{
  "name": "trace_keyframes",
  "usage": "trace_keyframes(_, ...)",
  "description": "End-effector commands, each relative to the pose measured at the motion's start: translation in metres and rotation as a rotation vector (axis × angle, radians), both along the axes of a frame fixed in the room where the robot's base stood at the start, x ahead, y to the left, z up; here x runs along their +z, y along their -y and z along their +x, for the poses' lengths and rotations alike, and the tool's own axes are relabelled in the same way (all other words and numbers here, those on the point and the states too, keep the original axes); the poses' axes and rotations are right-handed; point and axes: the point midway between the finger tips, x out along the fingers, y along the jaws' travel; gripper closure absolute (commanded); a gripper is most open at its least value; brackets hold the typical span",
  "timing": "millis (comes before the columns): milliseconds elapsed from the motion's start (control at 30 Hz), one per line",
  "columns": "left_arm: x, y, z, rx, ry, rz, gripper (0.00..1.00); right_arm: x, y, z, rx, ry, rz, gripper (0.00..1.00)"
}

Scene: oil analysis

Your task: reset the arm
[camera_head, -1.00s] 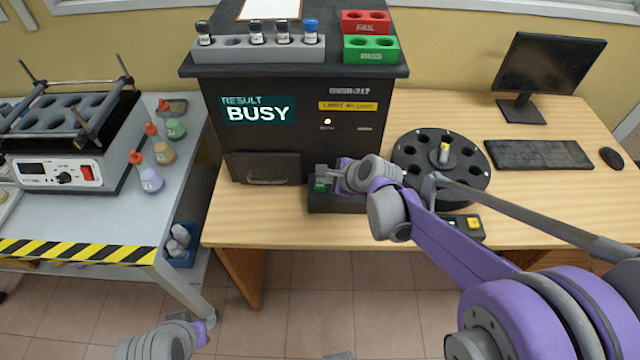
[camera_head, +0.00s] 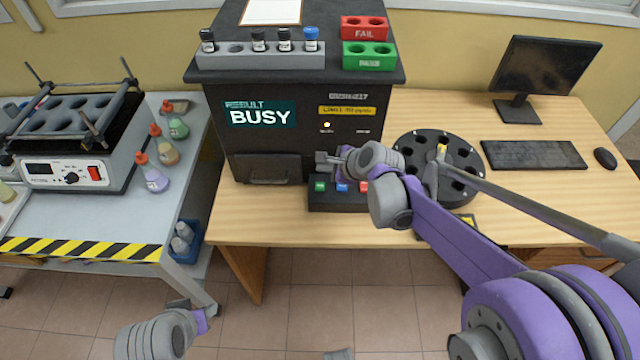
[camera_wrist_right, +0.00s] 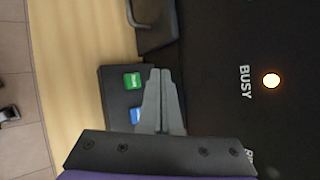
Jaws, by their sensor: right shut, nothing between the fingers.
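My right gripper (camera_head: 324,161) is shut and empty, in front of the dark analyzer (camera_head: 300,145) and above the black button box (camera_head: 335,206). In the right wrist view the closed fingers (camera_wrist_right: 160,76) point over the box, beside its green button (camera_wrist_right: 132,81) and partly over its blue button (camera_wrist_right: 137,115). In the head view the green button (camera_head: 320,186), blue button (camera_head: 342,187) and red button (camera_head: 364,186) show below the gripper. My left arm's end (camera_head: 180,305) shows low at the left, its jaws unclear.
The analyzer screen (camera_head: 259,114) reads BUSY. A grey vial rack (camera_head: 262,62), red FAIL rack (camera_head: 364,34) and green rack (camera_head: 369,62) stand on top. A round black carousel (camera_head: 470,160) sits behind my right arm. Bare desk (camera_head: 270,230) lies left of the button box.

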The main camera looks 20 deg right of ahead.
Motion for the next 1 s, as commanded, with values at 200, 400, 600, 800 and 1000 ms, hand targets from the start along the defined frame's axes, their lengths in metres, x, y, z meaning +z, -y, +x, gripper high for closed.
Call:
trace_keyframes(200, 0.000, 0.000, 0.000, 0.000, 0.000, 0.000, 0.55, 0.000, 0.000, 0.000, 0.000, 0.000, 0.000, 1.00)
trace_keyframes(400, 0.000, 0.000, 0.000, 0.000, 0.000, 0.000, 0.55, 0.000, 0.000, 0.000, 0.000, 0.000, 0.000, 1.00)
trace_keyframes(600, 0.001, 0.000, 0.000, 0.000, 0.000, 0.000, 0.55, 0.002, -0.001, -0.004, 0.017, 0.003, -0.019, 1.00)
trace_keyframes(800, 0.015, 0.000, 0.003, 0.000, 0.005, 0.000, 0.55, 0.024, -0.006, -0.058, 0.280, 0.048, -0.294, 1.00)
trace_keyframes(1000, 0.036, 0.000, 0.007, 0.000, 0.015, 0.000, 0.55, 0.041, -0.004, -0.151, 0.783, 0.109, -0.760, 1.00)
